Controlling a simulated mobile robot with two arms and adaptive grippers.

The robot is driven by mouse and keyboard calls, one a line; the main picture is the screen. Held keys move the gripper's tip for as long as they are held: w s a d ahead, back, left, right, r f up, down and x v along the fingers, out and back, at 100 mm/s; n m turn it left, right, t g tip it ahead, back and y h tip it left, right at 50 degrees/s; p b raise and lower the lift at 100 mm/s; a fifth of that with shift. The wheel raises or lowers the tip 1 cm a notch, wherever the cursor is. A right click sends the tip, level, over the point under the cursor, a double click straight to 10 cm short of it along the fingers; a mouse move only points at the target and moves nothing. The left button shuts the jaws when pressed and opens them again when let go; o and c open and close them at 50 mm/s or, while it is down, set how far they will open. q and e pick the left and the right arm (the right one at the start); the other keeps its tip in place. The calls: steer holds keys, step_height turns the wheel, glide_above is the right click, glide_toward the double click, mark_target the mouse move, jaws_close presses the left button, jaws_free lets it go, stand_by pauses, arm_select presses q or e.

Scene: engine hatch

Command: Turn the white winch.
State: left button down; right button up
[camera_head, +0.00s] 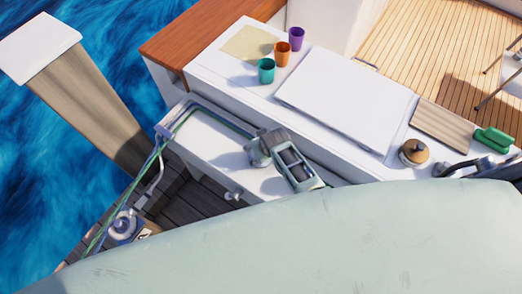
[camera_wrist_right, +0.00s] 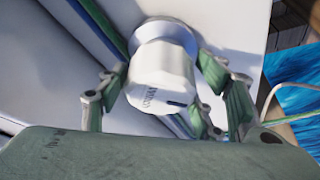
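The white winch (camera_wrist_right: 160,75) fills the middle of the right wrist view, a short white drum with dark lettering on a silvery base. The base stands against a white surface. My right gripper (camera_wrist_right: 165,95) is around it, with green-padded fingers on both sides of the drum. The fingers look spread, with small gaps to the drum; firm contact does not show. A large pale green part of mine hides the lower picture there. My left gripper is not in view.
The white hatch top (camera_head: 345,95) lies between teal (camera_head: 266,71), orange (camera_head: 282,53) and purple (camera_head: 296,39) cups and a wooden knob (camera_head: 414,152). Railing and rope are at left, with water beyond.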

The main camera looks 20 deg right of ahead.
steer(key=shift+o, duration=0.9)
steer(key=v, duration=1.2)
